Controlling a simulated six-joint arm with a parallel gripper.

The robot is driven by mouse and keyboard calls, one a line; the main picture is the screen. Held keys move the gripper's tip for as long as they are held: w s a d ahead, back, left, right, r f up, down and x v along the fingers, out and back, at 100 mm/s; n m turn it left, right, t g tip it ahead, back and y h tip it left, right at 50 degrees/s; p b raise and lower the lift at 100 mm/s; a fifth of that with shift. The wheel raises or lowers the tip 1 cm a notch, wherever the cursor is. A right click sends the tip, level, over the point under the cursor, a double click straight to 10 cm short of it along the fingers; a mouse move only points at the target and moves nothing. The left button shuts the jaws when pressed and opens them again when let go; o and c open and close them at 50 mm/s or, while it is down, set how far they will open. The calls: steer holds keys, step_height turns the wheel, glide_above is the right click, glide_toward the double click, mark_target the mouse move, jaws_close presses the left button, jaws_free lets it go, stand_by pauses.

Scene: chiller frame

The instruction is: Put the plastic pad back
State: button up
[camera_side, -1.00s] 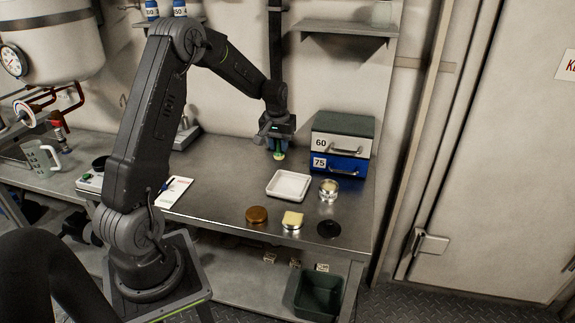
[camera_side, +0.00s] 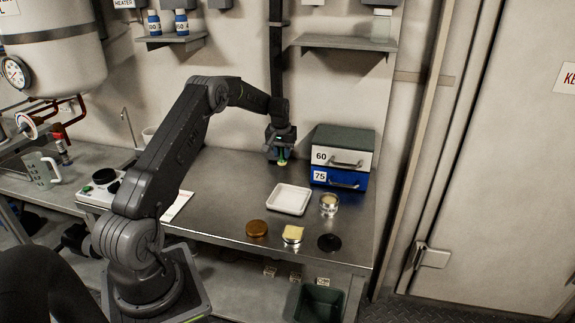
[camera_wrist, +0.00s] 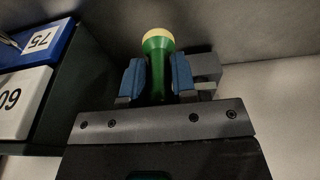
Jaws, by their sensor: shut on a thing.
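My gripper (camera_side: 281,158) is shut on a green, round-bodied piece with a pale cream end. In the wrist view the green piece (camera_wrist: 156,62) sits between the blue fingers, its cream end pointing away from the gripper. In the side view it hangs low over the back of the steel bench, left of the drawer boxes; I cannot tell whether its end touches the bench. A yellowish pad (camera_side: 293,231) lies on a round metal tin (camera_side: 291,242) at the bench's front. I cannot tell which piece is the plastic pad.
A white tray (camera_side: 289,211) stands mid-bench, with a metal jar (camera_side: 328,206) to its right. A brown disc (camera_side: 257,228) and a black disc (camera_side: 329,242) flank the tin. Drawers 60 and 75 (camera_side: 340,179) stand at the back right. A shelf (camera_side: 346,42) hangs above.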

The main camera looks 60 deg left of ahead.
steer(key=shift+w+d+f, duration=0.35)
steer(key=shift+w+f, duration=0.2)
steer(key=shift+w, duration=0.25)
steer(key=shift+w+f, duration=0.1)
steer(key=shift+f, duration=1.9)
steer(key=shift+f, duration=0.15)
steer(key=o, duration=0.9)
